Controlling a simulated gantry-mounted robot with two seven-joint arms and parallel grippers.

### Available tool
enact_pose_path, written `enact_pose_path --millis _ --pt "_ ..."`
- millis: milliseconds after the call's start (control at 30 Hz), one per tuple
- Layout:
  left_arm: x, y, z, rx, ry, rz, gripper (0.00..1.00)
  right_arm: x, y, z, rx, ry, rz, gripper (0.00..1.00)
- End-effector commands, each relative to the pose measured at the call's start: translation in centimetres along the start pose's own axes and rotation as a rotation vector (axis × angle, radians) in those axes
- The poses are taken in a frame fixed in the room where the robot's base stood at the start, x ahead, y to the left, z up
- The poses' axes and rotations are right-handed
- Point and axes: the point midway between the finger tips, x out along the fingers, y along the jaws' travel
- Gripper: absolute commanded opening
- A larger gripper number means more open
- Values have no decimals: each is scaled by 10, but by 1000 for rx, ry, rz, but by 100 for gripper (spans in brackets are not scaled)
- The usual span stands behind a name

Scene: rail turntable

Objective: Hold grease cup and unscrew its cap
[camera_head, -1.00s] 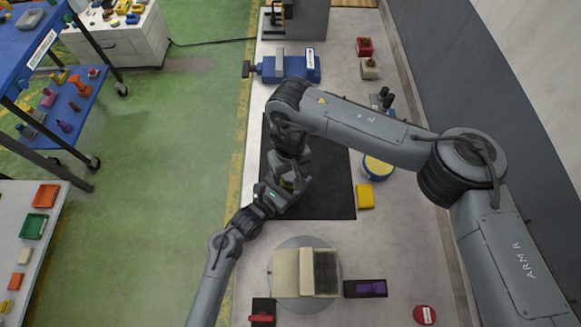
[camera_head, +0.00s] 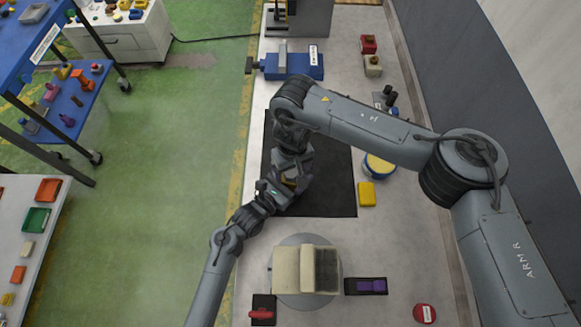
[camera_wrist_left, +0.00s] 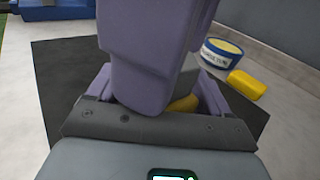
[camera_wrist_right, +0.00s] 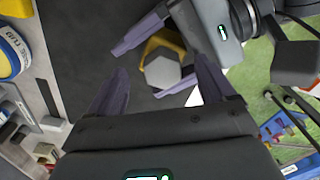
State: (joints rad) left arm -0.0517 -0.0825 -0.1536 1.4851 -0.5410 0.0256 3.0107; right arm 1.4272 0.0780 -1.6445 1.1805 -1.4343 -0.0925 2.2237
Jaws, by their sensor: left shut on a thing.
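The grease cup has a yellow body (camera_wrist_right: 153,46) and a grey six-sided cap (camera_wrist_right: 163,72). My left gripper (camera_wrist_right: 140,66) is shut on the yellow body, with one purple finger on each side in the right wrist view. My right gripper (camera_wrist_right: 160,75) is open, its fingertips on either side of the cap with gaps showing. In the head view the right gripper (camera_head: 298,181) and left gripper (camera_head: 284,190) meet over the black mat and mostly hide the cup. In the left wrist view a right-gripper finger covers much of the cup; some yellow (camera_wrist_left: 183,104) shows.
The black mat (camera_head: 335,195) lies below both grippers. A yellow block (camera_head: 366,194) and a round blue-and-white tin (camera_head: 380,166) stand right of it. A blue vise (camera_head: 292,65) is beyond. A turntable (camera_head: 295,240) with a cream-and-dark block is nearer.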

Motion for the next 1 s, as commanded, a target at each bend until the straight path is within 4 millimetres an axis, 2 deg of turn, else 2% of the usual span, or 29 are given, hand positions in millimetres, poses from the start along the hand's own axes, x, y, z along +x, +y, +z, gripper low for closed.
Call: enact_pose_path --millis 33,333,1000 --pt "8 -7 23 18 -55 -19 25 16 6 2 22 1 15 85" --pt "8 -7 23 18 -55 -19 25 12 5 1 20 2 14 85" --pt "5 -4 19 13 -42 -13 25 -42 1 1 9 3 11 85"
